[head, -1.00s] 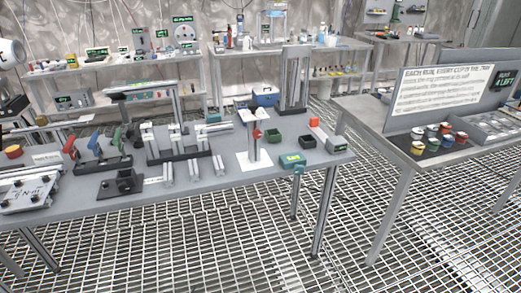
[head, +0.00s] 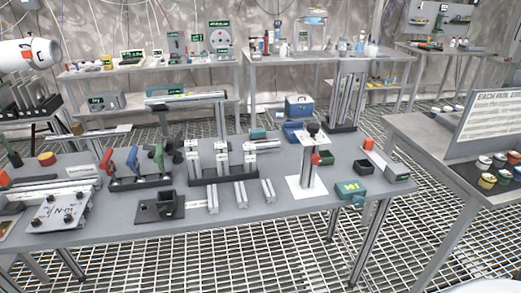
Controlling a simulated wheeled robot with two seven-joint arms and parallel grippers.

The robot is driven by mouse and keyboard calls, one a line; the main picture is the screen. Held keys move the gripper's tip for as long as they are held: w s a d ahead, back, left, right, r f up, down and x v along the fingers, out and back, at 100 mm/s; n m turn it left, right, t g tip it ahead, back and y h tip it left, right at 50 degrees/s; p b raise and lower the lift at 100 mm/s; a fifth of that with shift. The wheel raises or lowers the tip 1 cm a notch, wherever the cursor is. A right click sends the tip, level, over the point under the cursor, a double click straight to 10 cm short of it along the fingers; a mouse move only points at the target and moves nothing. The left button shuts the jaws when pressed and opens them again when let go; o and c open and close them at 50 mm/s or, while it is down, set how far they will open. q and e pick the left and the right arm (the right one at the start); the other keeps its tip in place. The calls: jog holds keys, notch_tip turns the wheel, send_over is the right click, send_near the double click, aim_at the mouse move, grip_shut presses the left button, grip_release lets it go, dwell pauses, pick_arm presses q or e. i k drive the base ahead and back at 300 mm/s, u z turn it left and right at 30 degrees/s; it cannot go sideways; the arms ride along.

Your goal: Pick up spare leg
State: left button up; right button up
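No label marks a spare leg, so I cannot tell which piece it is. Several silver profile bars could match. Three short bars lie side by side on the grey table: a left bar (head: 212,199), a middle bar (head: 240,194) and a right bar (head: 268,191). Behind them, profile pieces stand in a black-based fixture (head: 222,177). Tall upright profiles stand in a rack (head: 346,97) at the table's far right. A single post with a black knob (head: 313,150) stands on a white plate.
The grey table (head: 330,222) also holds red, blue and green handled tools (head: 133,160), a black socket block (head: 160,207), a metal plate box (head: 62,208), a green box (head: 350,191) and a dark bin (head: 364,167). A second table with cups stands right. Grated floor lies in front.

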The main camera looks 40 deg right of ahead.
aim_at(308, 171)
jog(key=z, duration=0.15)
jog(key=i, duration=0.8)
jog(key=z, duration=1.05)
jog(key=i, duration=0.3)
jog(key=z, duration=0.25)
